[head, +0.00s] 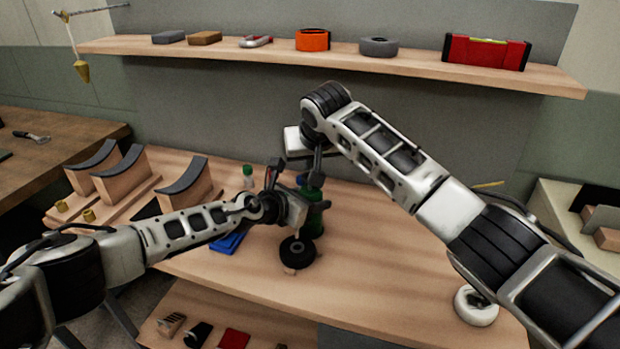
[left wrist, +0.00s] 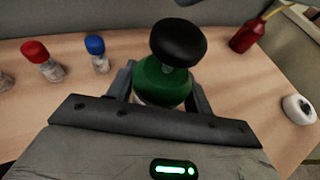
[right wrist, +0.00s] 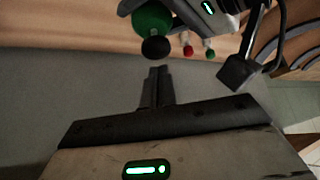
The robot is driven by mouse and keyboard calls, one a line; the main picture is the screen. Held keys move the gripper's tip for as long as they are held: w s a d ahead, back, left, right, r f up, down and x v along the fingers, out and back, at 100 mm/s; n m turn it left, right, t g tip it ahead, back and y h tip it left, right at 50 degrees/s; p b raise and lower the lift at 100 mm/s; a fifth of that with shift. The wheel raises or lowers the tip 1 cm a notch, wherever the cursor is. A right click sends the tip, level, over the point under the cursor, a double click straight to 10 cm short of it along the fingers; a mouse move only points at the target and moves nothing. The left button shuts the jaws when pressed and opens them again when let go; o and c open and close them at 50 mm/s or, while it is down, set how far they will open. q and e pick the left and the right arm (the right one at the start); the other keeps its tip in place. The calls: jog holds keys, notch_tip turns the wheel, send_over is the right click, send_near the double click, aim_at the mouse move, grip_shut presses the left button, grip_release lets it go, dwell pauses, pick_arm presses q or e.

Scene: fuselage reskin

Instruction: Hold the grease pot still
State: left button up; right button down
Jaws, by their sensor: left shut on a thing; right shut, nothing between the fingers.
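The grease pot is a green jar with a round black knob on top. In the head view its green side (head: 312,222) shows on the bench, partly hidden by my left gripper (head: 304,204). In the left wrist view the fingers of my left gripper (left wrist: 163,88) are shut around the green pot (left wrist: 158,82), one on each side, under the black knob (left wrist: 178,43). My right gripper (head: 316,178) is above the pot. In the right wrist view its fingers (right wrist: 157,75) are shut and empty, close to the knob (right wrist: 156,47) with a small gap between them.
Red-capped (left wrist: 40,57) and blue-capped (left wrist: 97,52) bottles stand beside the pot. A black wheel-like thing (head: 297,252) is in front. Curved-topped wooden blocks (head: 187,182) stand at the left. A shelf (head: 350,62) with tools crosses the back wall.

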pick_arm(q)
jog(key=shift+r, duration=0.1)
pick_arm(e)
jog(key=shift+f, duration=0.3)
jog(key=shift+f, duration=0.75)
jog(key=shift+r, duration=1.1)
jog(key=shift+f, duration=0.1)
